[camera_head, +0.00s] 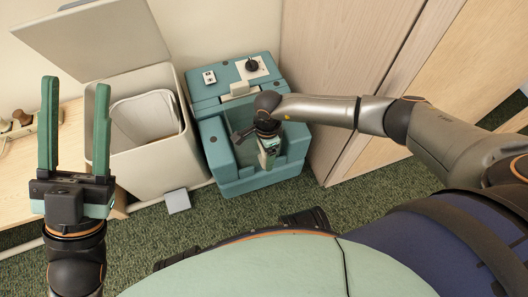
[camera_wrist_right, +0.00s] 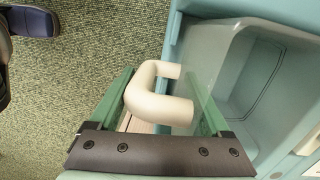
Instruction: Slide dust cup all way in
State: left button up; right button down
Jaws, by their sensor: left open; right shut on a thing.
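The teal machine (camera_head: 232,92) stands against the wall in the head view. At its lower front is the dust cup (camera_head: 221,150), a teal open-topped part; its grey hollow inside also shows in the right wrist view (camera_wrist_right: 275,85). My right gripper (camera_head: 268,158) reaches down over the front of it. In the right wrist view a cream bent handle (camera_wrist_right: 158,100) lies between its green fingers, and it is shut on this handle. How far the cup sits in the machine is hard to tell behind my arm. My left gripper (camera_head: 76,85) is raised, open and empty at the left.
A cream bin (camera_head: 150,165) with its lid (camera_head: 95,38) up stands left of the machine, its grey pedal (camera_head: 177,201) in front. A wooden bench (camera_head: 20,170) is at far left, wooden panels (camera_head: 345,60) at right. Green carpet (camera_head: 225,222) is clear in front.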

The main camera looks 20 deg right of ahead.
jog(key=shift+f, duration=0.2)
grip_release()
dwell(0.3)
